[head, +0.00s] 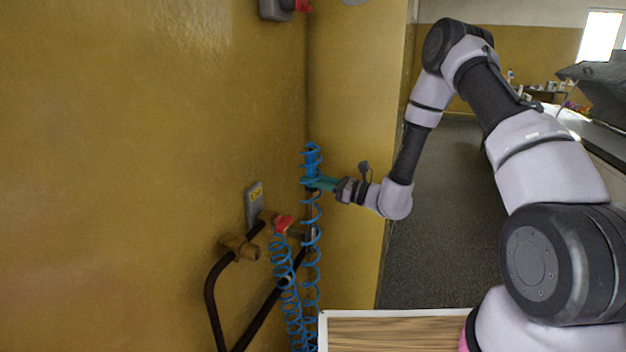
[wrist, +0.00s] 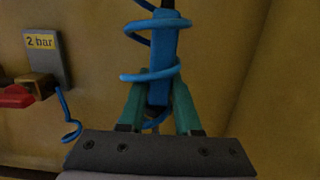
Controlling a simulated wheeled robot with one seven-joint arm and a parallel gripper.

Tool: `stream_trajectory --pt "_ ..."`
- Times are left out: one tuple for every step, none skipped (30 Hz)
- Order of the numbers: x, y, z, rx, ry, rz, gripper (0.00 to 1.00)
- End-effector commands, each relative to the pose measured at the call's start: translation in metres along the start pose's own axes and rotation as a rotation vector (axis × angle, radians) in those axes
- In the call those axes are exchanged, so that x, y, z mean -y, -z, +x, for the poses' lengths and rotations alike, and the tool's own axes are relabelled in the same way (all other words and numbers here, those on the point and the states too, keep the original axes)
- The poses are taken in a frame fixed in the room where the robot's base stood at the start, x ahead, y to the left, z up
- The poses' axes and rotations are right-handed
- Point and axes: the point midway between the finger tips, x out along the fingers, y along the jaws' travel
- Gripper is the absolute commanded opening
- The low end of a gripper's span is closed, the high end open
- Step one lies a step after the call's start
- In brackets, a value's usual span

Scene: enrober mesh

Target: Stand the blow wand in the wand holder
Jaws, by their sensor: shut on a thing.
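My gripper (head: 320,183) is at the end of my outstretched arm, near the corner of the ochre walls. In the wrist view its green fingers (wrist: 158,90) are shut on the blue body of the blow wand (wrist: 160,58). The wand looks roughly upright there. A blue coiled hose (wrist: 150,76) loops around the wand and fingers in that view. In the head view the hose (head: 312,265) hangs below my gripper, and coils hide most of the wand. I cannot clearly make out the wand holder in either view.
A grey plate with a yellow label (head: 254,203) is on the left wall; it reads "2 bar" in the wrist view. A red valve handle (head: 284,223), brass fittings (head: 240,247) and dark pipes (head: 213,300) are close by. A wood-topped table (head: 390,332) stands below.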

Motion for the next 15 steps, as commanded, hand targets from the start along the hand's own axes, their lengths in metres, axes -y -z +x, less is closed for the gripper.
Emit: stream_trajectory --pt "0.000 0.000 0.000 0.000 0.000 0.000 0.00" --pt "0.000 0.000 0.000 0.000 0.000 0.000 0.00" --pt "0.000 0.000 0.000 0.000 0.000 0.000 0.00" --pt "0.000 0.001 0.000 0.000 0.000 0.000 0.00" --pt "0.000 0.001 0.000 0.000 0.000 0.000 0.00" --pt "0.000 0.003 0.000 0.000 0.000 0.000 0.00" --pt "0.000 0.004 -0.001 0.000 0.000 0.001 0.00" --pt "0.000 0.006 -0.001 0.000 0.001 0.001 0.00" --pt "0.000 0.008 -0.001 0.000 0.001 0.001 0.00" --pt "0.000 0.010 -0.001 0.000 0.001 0.002 0.00" --pt "0.000 0.011 -0.002 0.000 0.001 0.002 0.00" --pt "0.000 0.013 -0.002 0.000 0.001 0.001 0.00" --pt "0.001 0.014 -0.002 0.000 0.001 0.001 0.00" --pt "0.001 0.016 -0.002 0.000 0.001 0.001 0.00" --pt "0.001 0.018 -0.002 0.000 0.001 0.001 0.00"
